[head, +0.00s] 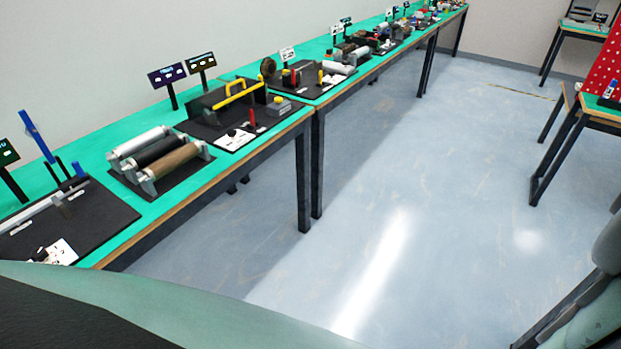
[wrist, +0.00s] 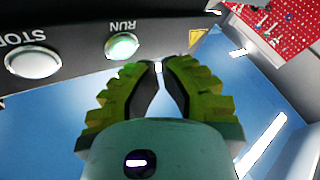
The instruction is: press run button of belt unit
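The RUN button (wrist: 122,46) is a round, pale green button on a dark grey panel (wrist: 75,22) at the upper left of the wrist view. Its label reads upside down. A larger whitish STOP button (wrist: 33,62) sits to its left. My gripper (wrist: 160,66) has yellow-green ribbed fingers with dark inner faces. The fingertips are drawn together with only a sliver between them, and nothing is held. In the picture the tips lie right of and slightly below the RUN button, apart from it. I cannot pick out this panel or the gripper in the head view.
A long green table (head: 225,80) carries several small conveyor units, including a roller unit (head: 155,158) and one with a yellow handle (head: 238,95). A red pegboard (wrist: 272,20) stands at the upper right of the wrist view. The blue-grey floor (head: 400,180) is clear.

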